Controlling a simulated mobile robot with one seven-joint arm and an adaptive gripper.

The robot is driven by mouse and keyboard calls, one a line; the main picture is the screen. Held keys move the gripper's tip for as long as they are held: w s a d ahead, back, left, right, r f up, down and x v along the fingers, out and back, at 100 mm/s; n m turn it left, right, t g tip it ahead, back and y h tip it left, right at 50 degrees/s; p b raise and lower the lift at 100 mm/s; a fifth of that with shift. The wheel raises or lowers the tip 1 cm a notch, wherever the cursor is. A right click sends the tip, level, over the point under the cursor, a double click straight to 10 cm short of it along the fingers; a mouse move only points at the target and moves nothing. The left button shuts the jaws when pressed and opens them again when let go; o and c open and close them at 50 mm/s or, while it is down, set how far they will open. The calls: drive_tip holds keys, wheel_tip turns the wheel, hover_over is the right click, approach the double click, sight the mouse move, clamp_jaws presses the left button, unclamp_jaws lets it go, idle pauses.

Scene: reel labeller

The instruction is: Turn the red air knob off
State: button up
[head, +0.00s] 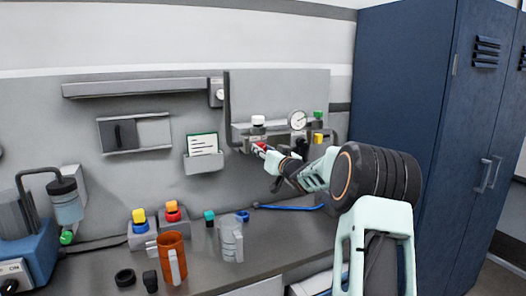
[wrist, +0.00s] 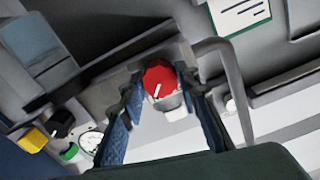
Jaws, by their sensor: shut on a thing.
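The red air knob (wrist: 160,76) has a white pointer line and sits between my fingertips in the wrist view. In the head view it shows as a small red patch (head: 260,147) on the wall panel, partly hidden by my fingers. My gripper (head: 267,152) reaches the panel from the right. In the wrist view my gripper (wrist: 163,84) has one blue finger on each side of the knob and is shut on it.
A round gauge (head: 298,121), a white knob (head: 258,120), a green knob (head: 318,115) and a yellow knob (head: 318,138) are close by on the panel. Below, the bench holds an orange mug (head: 171,257) and a grey mug (head: 231,243). A blue cabinet (head: 405,90) stands at right.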

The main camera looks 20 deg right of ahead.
drive_tip(key=shift+c, duration=1)
drive_tip(key=shift+n, duration=0.3)
drive_tip(key=shift+n+b, duration=5)
drive_tip(key=shift+n, duration=3.6)
drive_tip(key=o, duration=1.2)
drive_tip(key=shift+c, duration=0.2)
